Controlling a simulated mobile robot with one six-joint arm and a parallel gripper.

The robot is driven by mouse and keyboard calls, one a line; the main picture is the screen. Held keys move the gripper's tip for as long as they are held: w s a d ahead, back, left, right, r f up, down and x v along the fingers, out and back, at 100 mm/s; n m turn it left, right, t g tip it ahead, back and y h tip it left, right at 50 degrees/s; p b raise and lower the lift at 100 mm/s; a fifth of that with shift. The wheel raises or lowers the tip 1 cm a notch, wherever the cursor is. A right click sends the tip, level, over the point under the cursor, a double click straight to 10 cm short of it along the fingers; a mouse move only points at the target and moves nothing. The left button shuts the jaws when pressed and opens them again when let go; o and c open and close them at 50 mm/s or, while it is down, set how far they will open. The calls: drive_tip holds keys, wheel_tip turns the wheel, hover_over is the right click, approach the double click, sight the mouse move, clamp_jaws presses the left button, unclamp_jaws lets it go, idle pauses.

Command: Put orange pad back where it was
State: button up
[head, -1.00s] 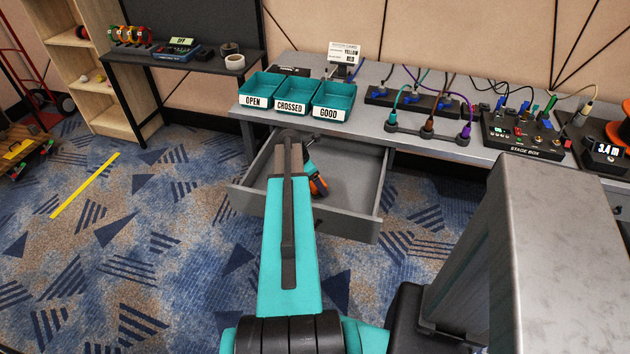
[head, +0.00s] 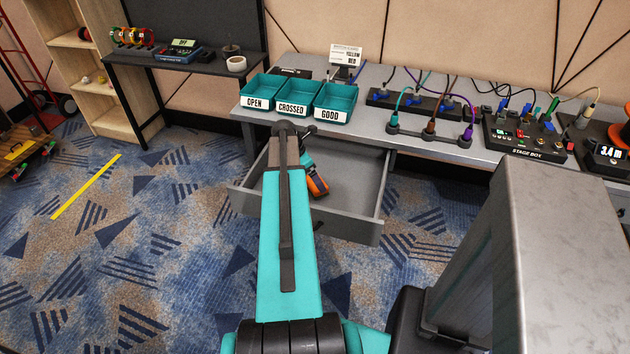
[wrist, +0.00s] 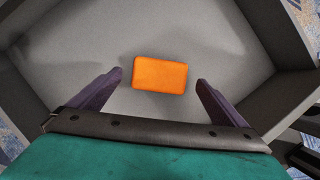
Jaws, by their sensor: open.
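The orange pad (wrist: 160,74) is a small rounded block that shows inside the open grey drawer (wrist: 75,45) in the wrist view. My gripper (wrist: 160,80) is open above the drawer floor, one dark finger at each side of the pad with a gap on both sides. I cannot tell how far the fingertips are above the floor. In the head view the drawer (head: 350,222) is pulled out under the bench, and an orange patch, likely the pad (head: 318,187), shows beside my arm. My arm hides much of the gripper there.
Teal trays marked OPEN (head: 262,88), CROSSED (head: 297,92) and GOOD (head: 335,100) stand on the grey bench (head: 400,78) above the drawer. Cables and a stage box (head: 525,132) are to the right. The drawer walls surround my gripper.

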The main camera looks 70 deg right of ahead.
drive_tip(key=v, duration=0.7)
drive_tip(key=shift+b, duration=0.3)
drive_tip(key=shift+r, duration=0.2)
idle(0.4)
